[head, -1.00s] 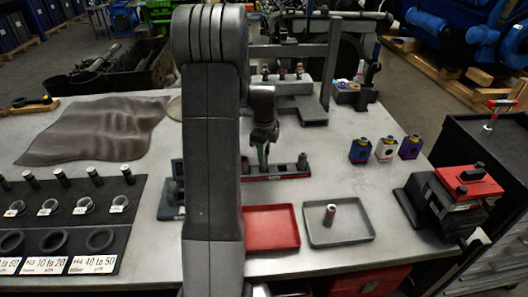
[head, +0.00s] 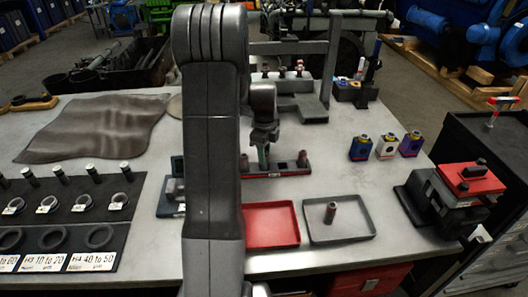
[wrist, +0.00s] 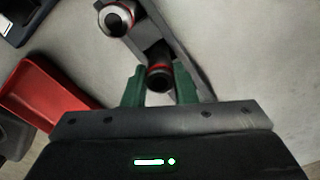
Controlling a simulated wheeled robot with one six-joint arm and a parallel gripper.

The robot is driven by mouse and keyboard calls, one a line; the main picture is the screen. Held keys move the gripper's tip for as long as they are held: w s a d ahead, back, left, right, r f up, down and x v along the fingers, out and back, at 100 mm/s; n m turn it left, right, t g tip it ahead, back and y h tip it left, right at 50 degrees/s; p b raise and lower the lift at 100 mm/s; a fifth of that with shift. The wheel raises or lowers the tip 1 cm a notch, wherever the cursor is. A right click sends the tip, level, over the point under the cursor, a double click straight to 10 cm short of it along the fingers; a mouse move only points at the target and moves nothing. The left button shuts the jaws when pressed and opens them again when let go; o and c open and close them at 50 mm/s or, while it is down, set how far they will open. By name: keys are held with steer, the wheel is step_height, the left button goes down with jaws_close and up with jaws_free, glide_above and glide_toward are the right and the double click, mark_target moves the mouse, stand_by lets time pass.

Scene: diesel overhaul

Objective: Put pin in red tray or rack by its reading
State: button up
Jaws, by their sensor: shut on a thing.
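My gripper (wrist: 161,88) is shut on a dark pin (wrist: 159,78) with a red band, between its green fingers in the wrist view. In the head view my gripper (head: 263,157) points down at the middle of the dark rack with a red front (head: 283,172). I cannot tell if the held pin is seated in the rack or just above it. One pin (head: 302,158) stands at the rack's right end and another (head: 244,163) at its left. The red tray (head: 270,226) looks empty, its left side hidden by my arm. It also shows in the wrist view (wrist: 40,95).
A grey tray (head: 340,238) right of the red tray holds one upright pin (head: 331,212). A dark teal device (head: 172,205) is partly hidden behind my arm. A stand (head: 325,85) rises behind the rack.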

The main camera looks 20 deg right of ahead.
steer(key=shift+f, duration=0.35)
steer(key=o, duration=1.5)
steer(key=shift+r, duration=0.1)
steer(key=shift+r+p, duration=2.45)
steer(key=shift+r, duration=1.5)
steer(key=shift+f, duration=0.15)
